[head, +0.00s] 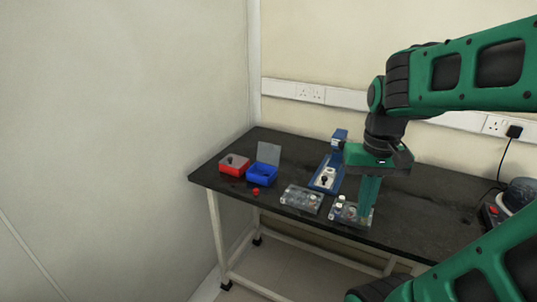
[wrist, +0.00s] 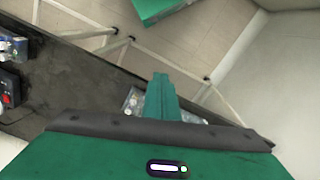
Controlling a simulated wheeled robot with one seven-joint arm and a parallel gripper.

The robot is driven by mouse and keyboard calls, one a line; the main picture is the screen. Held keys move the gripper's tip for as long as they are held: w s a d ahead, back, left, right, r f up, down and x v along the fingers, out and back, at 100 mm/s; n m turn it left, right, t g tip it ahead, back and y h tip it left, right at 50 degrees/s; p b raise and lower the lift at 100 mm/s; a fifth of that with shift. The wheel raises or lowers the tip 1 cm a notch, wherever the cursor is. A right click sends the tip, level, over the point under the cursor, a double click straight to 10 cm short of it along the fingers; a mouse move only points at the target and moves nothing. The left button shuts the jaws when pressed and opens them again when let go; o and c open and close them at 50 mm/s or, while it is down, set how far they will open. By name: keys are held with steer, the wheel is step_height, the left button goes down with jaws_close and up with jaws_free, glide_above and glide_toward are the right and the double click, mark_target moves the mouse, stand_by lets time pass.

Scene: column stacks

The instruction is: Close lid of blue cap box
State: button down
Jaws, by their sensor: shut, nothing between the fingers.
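The blue cap box (head: 262,175) stands on the dark table toward its left end. Its pale, see-through lid (head: 268,153) stands up at the back, so the box is open. What lies inside it is too small to tell. My gripper (head: 366,212) points down over the right part of the table, well to the right of the blue box, at a clear rack with vials. Its green fingers are together and hold nothing. In the wrist view the shut fingers (wrist: 161,82) hide part of that rack, and the blue box is not seen.
A red box (head: 234,165) with its lid down stands left of the blue box. A red cap (head: 255,191) lies in front. Clear racks (head: 301,199) (head: 343,213) and a blue device (head: 330,170) stand mid-table. A round-topped machine (head: 518,195) is at the right.

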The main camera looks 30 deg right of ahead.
steer(key=w+d+r+m, duration=0.1)
steer(key=w+d+r, duration=0.15)
steer(key=w, duration=0.55)
steer(key=w+d+r, duration=0.2)
steer(key=w+r, duration=0.1)
steer(key=w, duration=0.4)
steer(key=m+t+h, duration=0.1)
steer(key=m, duration=0.2)
glide_above(270, 153)
steer(key=w+d, duration=0.4)
steer(key=d, duration=0.1)
step_height(270, 153, down, 3)
step_height(270, 153, down, 11)
steer(key=w+d, duration=0.1)
steer(key=d, duration=0.1)
steer(key=a, duration=0.1)
steer(key=s+a+r, duration=0.1)
steer(key=a, duration=0.1)
steer(key=shift+s+a+r, duration=0.25)
steer(key=shift+s+a, duration=0.05)
steer(key=shift+s, duration=0.05)
steer(key=shift+a, duration=0.1)
